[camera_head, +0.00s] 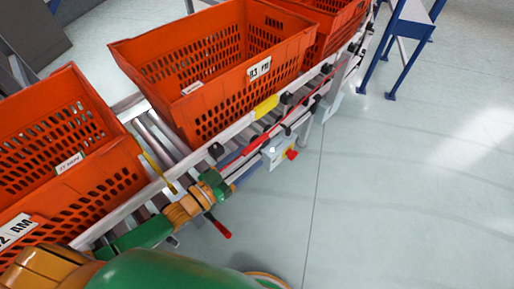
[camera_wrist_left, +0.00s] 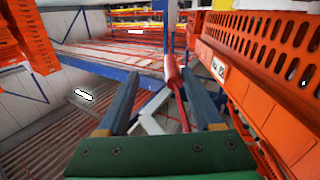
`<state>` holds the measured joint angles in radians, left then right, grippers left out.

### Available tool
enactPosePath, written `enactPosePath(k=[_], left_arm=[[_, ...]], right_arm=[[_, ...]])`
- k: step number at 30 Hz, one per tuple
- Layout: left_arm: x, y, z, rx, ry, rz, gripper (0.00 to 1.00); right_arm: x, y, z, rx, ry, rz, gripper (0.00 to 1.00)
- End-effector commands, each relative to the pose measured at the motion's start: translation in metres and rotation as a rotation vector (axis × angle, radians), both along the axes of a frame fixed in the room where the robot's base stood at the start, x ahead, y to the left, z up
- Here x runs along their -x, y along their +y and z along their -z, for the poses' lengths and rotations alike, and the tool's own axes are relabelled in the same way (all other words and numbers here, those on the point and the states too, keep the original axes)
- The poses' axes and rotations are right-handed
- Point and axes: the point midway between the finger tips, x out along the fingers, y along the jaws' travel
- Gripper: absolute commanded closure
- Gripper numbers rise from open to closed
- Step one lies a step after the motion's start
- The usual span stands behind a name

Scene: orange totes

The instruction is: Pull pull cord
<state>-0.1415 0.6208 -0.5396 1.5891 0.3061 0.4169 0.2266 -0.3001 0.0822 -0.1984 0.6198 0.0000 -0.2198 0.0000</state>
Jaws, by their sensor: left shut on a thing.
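The red pull cord (camera_head: 303,112) runs along the outer side of the conveyor in the head view. My left gripper (camera_head: 262,149) reaches along the conveyor's side from the lower left, its blue-grey fingers around the line of the cord. In the left wrist view a thicker red piece of the cord (camera_wrist_left: 173,72) shows at the tips of my left gripper (camera_wrist_left: 161,77), which is shut on it. The exact contact is small and partly hidden by the fingers. My right gripper is not in view.
Orange totes (camera_head: 215,62) stand in a row on the roller conveyor (camera_head: 150,128). A grey box with a red knob (camera_head: 291,154) hangs at the conveyor's side, close to my left gripper. A blue-legged stand (camera_head: 393,60) is at the top right. The floor to the right is clear.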

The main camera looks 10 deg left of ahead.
Motion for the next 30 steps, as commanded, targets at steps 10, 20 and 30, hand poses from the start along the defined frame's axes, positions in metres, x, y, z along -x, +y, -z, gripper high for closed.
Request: enactPosePath(k=[10,20,30], left_arm=[[0.006,0.002,0.0,0.001,-0.001,0.003,0.45],[0.032,0.019,-0.001,-0.001,0.002,0.002,0.45],[0.06,0.037,-0.001,-0.001,0.0,0.001,0.45]], right_arm=[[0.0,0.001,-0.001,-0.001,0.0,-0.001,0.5],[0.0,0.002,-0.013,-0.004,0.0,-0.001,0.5],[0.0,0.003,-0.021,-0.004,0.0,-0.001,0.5]])
